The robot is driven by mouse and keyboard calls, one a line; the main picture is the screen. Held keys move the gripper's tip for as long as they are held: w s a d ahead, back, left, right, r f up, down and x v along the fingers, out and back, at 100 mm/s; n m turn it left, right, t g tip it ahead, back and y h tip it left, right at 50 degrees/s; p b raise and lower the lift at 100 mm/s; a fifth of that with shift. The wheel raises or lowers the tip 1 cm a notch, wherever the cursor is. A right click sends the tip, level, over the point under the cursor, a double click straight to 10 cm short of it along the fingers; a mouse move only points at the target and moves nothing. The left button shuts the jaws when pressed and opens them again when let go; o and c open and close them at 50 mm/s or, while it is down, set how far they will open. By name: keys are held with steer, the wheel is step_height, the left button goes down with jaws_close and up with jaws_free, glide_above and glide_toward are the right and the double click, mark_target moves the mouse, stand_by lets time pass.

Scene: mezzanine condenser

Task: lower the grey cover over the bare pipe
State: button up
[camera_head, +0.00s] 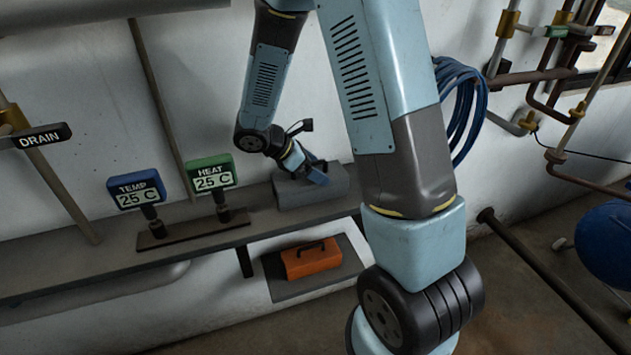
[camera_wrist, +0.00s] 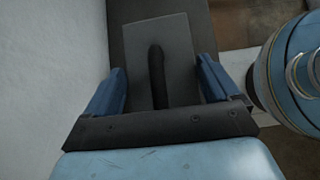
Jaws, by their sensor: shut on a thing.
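The grey cover (camera_head: 328,183) is a block-like piece at the right part of the grey wall shelf. My gripper (camera_head: 314,172) is at its top and shut on it. In the wrist view the cover (camera_wrist: 182,50) shows as a flat grey face with a dark upright bar (camera_wrist: 157,75) between my blue fingers (camera_wrist: 160,92). I cannot tell whether the cover rests on the shelf or hangs just above it. Several pipes are in view, and I cannot tell which one is the bare pipe; the cover's underside is hidden.
The shelf (camera_head: 80,262) carries a blue TEMP gauge (camera_head: 138,190) and a green HEAT gauge (camera_head: 212,175), both reading 25 C. An orange toolbox (camera_head: 311,260) sits on a lower ledge. A pale pipe (camera_head: 100,292) runs under the shelf; a brown pipe (camera_head: 550,280) stands out at right.

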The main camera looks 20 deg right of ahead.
steer(key=shift+c, duration=0.3)
step_height(320, 180, up, 10)
steer(key=shift+r, duration=0.1)
stand_by(0.4)
